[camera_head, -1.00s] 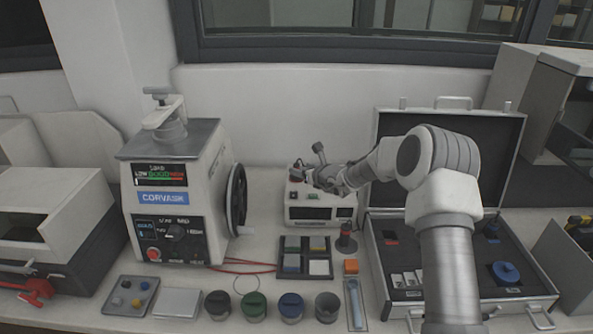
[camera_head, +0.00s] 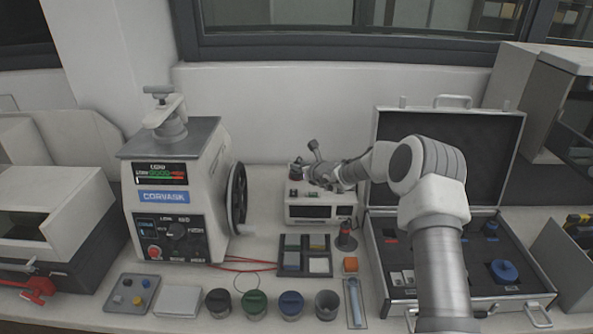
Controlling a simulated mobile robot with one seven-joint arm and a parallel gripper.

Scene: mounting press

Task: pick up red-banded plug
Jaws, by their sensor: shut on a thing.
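My gripper (camera_head: 309,176) is at the end of my arm, above the small white box with a dark display (camera_head: 320,208) at the middle of the bench. It is shut on a small dark piece with a reddish tint (camera_head: 296,171), which seems to be the red-banded plug. The piece is at the left of my gripper and appears above the box top; its band is too small to see clearly. The fingers are small and partly hidden by my wrist.
The CORVASK press (camera_head: 173,200) with its black handwheel stands left. An open case (camera_head: 385,290) lies right, partly behind my arm. A sample tray (camera_head: 305,272), a dark reddish stand (camera_head: 346,238) and several cups (camera_head: 291,305) are in front. Red cables (camera_head: 250,268) lie beside the press.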

